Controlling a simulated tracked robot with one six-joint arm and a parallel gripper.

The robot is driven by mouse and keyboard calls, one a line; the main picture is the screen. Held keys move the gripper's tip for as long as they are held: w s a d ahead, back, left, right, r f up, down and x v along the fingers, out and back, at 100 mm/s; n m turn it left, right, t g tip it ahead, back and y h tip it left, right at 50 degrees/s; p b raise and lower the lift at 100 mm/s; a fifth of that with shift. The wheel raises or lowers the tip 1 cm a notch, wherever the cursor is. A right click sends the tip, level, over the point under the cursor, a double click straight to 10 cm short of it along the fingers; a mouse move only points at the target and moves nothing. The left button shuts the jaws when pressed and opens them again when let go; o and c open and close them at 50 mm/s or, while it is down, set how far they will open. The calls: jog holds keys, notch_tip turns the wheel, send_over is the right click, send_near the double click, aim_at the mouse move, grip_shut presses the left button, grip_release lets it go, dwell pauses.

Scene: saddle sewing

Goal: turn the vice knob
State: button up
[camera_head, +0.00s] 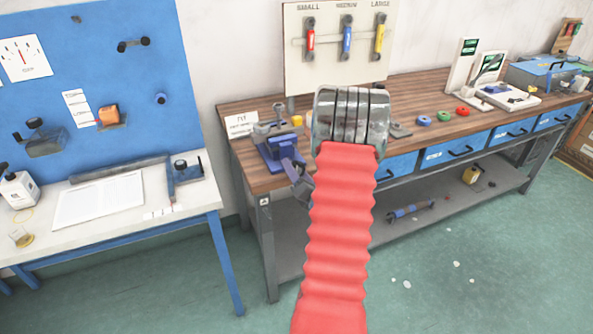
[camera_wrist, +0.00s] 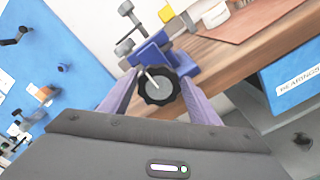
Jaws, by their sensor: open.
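The vice knob (camera_wrist: 165,91) is a round black knob with a scalloped rim, on the near end of the blue vice (camera_wrist: 150,52). In the wrist view my gripper (camera_wrist: 160,79) is open, with one finger on each side of the knob. I cannot tell whether either finger touches it. In the head view the blue vice (camera_head: 277,150) stands on the left front corner of the wooden bench. My red-sleeved arm hides much of the gripper there, and I cannot make out the knob clearly.
The wooden bench (camera_head: 420,88) carries a small sign (camera_head: 241,124) beside the vice and several coloured pieces farther right. A tool board (camera_head: 335,70) stands behind it. A white table (camera_head: 130,210) with a blue pegboard (camera_head: 100,110) is at left. The floor in front is open.

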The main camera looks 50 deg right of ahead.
jog(key=shift+w+d, duration=0.1)
jog(key=shift+w, duration=0.1)
jog(key=c, duration=0.8)
jog(key=shift+s+d, duration=0.1)
jog(key=shift+m, duration=0.3)
